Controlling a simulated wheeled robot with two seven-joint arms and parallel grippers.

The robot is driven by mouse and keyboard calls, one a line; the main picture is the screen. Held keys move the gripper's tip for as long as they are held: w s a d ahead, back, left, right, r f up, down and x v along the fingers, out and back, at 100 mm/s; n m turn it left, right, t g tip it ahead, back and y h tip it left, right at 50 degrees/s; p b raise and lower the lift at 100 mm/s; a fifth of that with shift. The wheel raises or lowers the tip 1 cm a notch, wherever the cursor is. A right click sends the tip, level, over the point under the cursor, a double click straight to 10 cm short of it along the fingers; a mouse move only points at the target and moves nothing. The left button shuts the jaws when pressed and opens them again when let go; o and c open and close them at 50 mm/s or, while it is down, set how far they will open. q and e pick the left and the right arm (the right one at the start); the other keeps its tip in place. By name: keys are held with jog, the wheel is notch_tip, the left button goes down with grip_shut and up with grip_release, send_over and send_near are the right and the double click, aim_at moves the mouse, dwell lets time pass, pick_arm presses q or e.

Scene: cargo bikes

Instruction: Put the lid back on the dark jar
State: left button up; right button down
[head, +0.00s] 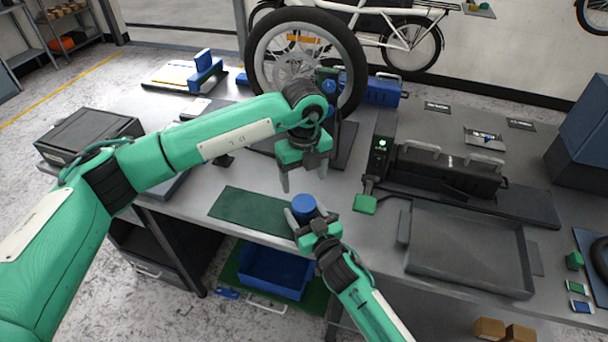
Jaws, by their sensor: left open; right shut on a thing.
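My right gripper (306,222) is shut on a small round blue thing (304,205) at the front edge of the bench, beside the right end of the green mat. The fingers hide its lower part, so I cannot tell whether it is the lid alone, the jar, or both. My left gripper (304,182) is open and empty, fingers pointing down, just above and behind the blue thing. I cannot clearly pick out a separate dark jar.
The green mat (250,212) lies bare on the bench. A bike wheel (307,62) stands behind my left gripper. A black case (448,170) and an empty grey tray (468,247) are to the right. A blue bin (275,271) is below the bench.

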aim_at(304, 203)
dwell(0.3)
pick_arm(q)
jog(key=shift+f, duration=4.05)
jog(key=c, duration=1)
jog(key=m, duration=0.6)
jog(key=shift+m, duration=0.3)
jog(key=m, duration=1.2)
jog(key=shift+m, duration=0.4)
jog(key=m, duration=0.6)
jog(key=o, duration=1.2)
jog(key=shift+c, duration=0.2)
